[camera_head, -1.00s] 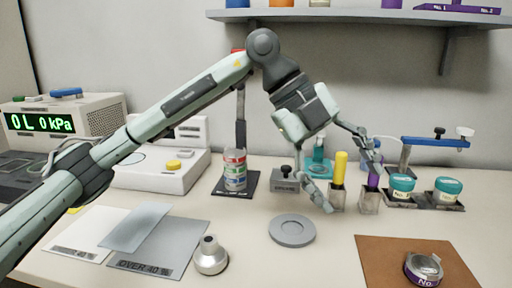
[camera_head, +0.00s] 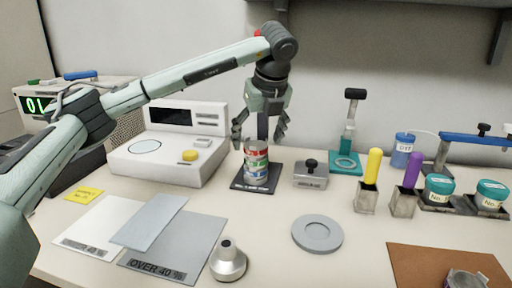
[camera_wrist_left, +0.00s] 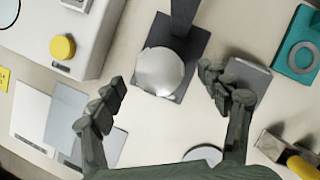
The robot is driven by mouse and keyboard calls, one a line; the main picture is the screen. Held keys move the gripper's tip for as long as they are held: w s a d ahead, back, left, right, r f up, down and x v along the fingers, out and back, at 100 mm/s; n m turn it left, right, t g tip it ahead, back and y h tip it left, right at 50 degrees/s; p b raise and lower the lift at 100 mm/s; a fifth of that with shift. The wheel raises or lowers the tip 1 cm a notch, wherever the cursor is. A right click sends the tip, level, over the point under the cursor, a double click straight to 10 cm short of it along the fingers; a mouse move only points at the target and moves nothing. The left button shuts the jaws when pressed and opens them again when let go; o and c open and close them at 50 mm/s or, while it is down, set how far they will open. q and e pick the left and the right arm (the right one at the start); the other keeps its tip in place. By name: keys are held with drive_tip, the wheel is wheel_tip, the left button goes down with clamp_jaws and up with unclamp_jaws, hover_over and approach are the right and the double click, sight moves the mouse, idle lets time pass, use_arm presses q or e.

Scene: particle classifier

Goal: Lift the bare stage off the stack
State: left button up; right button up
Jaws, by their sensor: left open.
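My left gripper (camera_head: 259,138) points down just over the stack, open, with one finger to each side. I cannot tell whether the fingers reach below the top rim. I cannot tell the top stage apart by any label. My right gripper is out of view.
A grey block with a black knob (camera_head: 311,175) stands close right of the stack. A white instrument with a yellow knob (camera_head: 190,156) is on the left. A grey ring dish (camera_head: 317,234) and a silver knobbed weight (camera_head: 228,262) lie in front. Yellow (camera_head: 373,165) and purple (camera_head: 412,170) handles stand right.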

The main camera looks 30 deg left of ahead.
use_arm(q)
drive_tip(key=shift+w+a+f, duration=0.2)
drive_tip(key=shift+a+f, duration=0.1)
drive_tip(key=shift+f, duration=0.35)
drive_tip(key=c, duration=1.4)
drive_tip(key=shift+o, duration=0.2)
drive_tip(key=shift+r, duration=0.2)
